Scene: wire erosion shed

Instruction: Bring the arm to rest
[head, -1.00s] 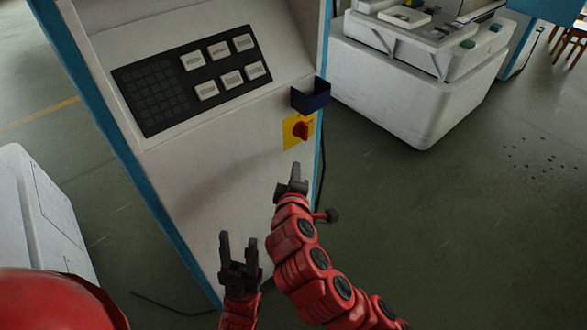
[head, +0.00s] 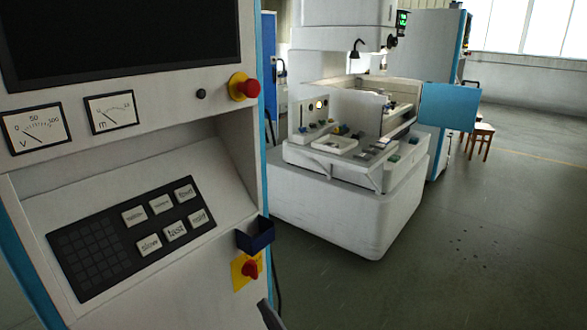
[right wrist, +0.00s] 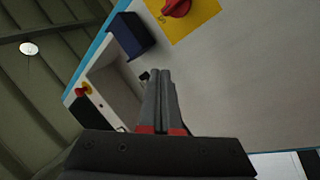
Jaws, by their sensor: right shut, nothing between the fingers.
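My right gripper (head: 270,314) shows only as a dark fingertip at the bottom edge of the head view, just below and right of the red rotary switch (head: 250,270) on its yellow plate. In the right wrist view my right gripper (right wrist: 160,92) has its two fingers together with nothing between them. The red switch (right wrist: 176,8) is at the top of that view, apart from the fingertips. My left gripper is in neither view now.
The control cabinet (head: 120,150) stands close at left, with a button panel (head: 135,235), a red emergency knob (head: 248,87) and a small blue holder (head: 256,235) on its edge. A white machine (head: 345,205) stands behind.

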